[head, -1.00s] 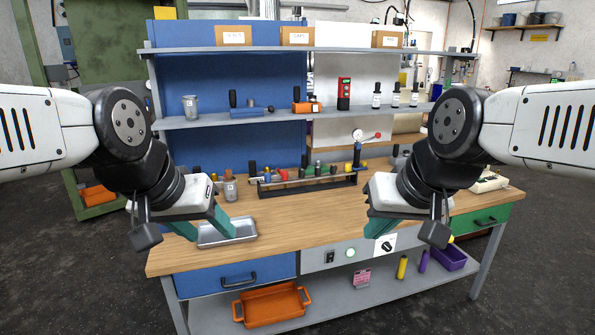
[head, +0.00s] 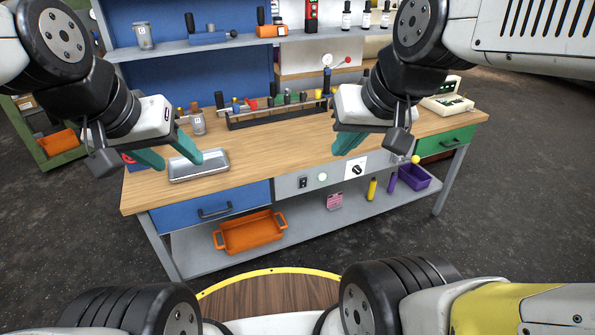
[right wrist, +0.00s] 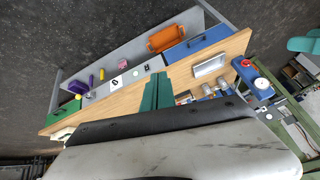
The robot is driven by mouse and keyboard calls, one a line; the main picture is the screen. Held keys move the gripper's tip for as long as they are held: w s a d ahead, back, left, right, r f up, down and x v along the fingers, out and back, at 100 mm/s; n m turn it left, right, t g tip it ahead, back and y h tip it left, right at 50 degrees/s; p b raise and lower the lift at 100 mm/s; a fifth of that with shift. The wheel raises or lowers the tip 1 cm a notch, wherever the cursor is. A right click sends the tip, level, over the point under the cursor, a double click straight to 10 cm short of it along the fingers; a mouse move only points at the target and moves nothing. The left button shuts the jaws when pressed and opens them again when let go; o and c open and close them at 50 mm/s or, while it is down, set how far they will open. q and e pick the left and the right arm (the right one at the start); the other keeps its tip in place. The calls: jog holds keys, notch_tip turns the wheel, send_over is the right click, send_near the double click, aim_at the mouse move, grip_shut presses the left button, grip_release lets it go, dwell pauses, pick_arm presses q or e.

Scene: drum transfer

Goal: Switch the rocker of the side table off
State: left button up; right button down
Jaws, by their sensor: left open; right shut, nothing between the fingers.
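A small dark rocker switch (head: 303,182) sits on the grey front panel (head: 285,188) of the wooden-topped bench (head: 265,148). To its right are a round pale green light (head: 322,177) and a black knob on a white plate (head: 357,169). The rocker also shows small in the right wrist view (right wrist: 147,66); its position cannot be read. My right gripper (head: 347,145) is shut and empty, above the bench's front part, apart from the rocker. Its green fingers show in the right wrist view (right wrist: 156,88). My left gripper (head: 180,163) is open near the metal tray.
The metal tray (head: 173,177) lies on the bench top's left. A rack (head: 245,122) of small parts stands behind. Below are an orange crate (head: 250,246), a purple bin (head: 413,186) and bottles. Space in front of the panel is clear.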

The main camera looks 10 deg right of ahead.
aim_at(306, 181)
jog(key=w+d+f+n+h, duration=0.1)
jog(key=w+d+f+n, duration=0.3)
jog(key=w, duration=0.8)
jog(key=w+d+f+n+h, duration=0.15)
jog(key=w+f+n, duration=0.45)
jog(key=w, duration=0.6)
jog(key=w+a+f+n+y, duration=0.1)
jog(key=w+f+n, duration=0.4)
jog(key=f, duration=0.7)
jog(key=w+a+f+n+g, duration=0.1)
jog(key=w+f+n, duration=0.4)
jog(key=f, duration=0.8)
jog(key=shift+w+f+n+y, duration=0.25)
jog(key=shift+w+n+y, duration=0.1)
jog(key=shift+w, duration=0.65)
jog(key=w+f, duration=0.2)
jog(key=w+a+f, duration=0.1)
jog(key=w+f, duration=0.2)
jog(key=w+a+f, duration=0.1)
jog(key=w+f, duration=0.2)
jog(key=shift+a+f, duration=0.15)
jog(key=shift+f, duration=0.1)
